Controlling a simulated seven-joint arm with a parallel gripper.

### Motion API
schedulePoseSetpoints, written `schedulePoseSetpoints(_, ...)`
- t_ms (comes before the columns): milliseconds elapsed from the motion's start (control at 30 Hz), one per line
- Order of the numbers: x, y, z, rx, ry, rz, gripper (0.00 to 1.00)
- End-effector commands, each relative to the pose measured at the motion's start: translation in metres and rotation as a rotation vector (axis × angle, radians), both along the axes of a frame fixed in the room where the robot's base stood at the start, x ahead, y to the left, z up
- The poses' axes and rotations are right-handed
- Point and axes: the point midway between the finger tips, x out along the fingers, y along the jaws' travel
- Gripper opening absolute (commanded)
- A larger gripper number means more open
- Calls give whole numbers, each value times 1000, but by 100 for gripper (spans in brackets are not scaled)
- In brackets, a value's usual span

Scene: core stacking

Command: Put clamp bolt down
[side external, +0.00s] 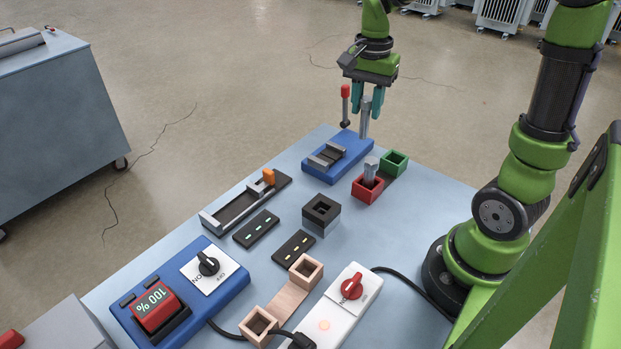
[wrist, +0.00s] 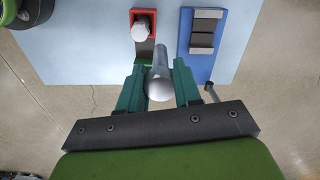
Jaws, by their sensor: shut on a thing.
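My gripper (side external: 367,103) is shut on a grey metal bolt, taken as the clamp bolt (side external: 365,124), and holds it upright above the far end of the table. In the wrist view the clamp bolt (wrist: 160,82) shows its round end between the two teal fingers. A second grey bolt (side external: 370,172) stands in a red square socket (side external: 366,191). The green square socket (side external: 394,162) beside it appears empty. A blue clamp base (side external: 318,171) with grey jaws (side external: 327,155) is on the table to the left of the sockets.
A red-topped lever (side external: 345,91) rises at the blue base, close left of my gripper. A dark square block (side external: 321,211), a slide rail (side external: 246,203), wooden sockets (side external: 305,271) and switch boxes (side external: 203,277) occupy the nearer table. The table edge lies just beyond the green socket.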

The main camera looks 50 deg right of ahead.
Motion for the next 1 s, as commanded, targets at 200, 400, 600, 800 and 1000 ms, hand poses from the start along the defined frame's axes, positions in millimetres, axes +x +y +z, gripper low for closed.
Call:
schedulePoseSetpoints(200, -24, -73, 0, -1, 0, -182, 0)
schedulePoseSetpoints(400, -42, -108, 0, -2, 0, -273, 0)
schedulePoseSetpoints(600, -42, -106, -28, -1, 3, -269, 0)
schedulePoseSetpoints(800, -42, -107, -56, 0, 5, -269, 0)
schedulePoseSetpoints(1000, -42, -106, -86, 0, 4, -269, 0)
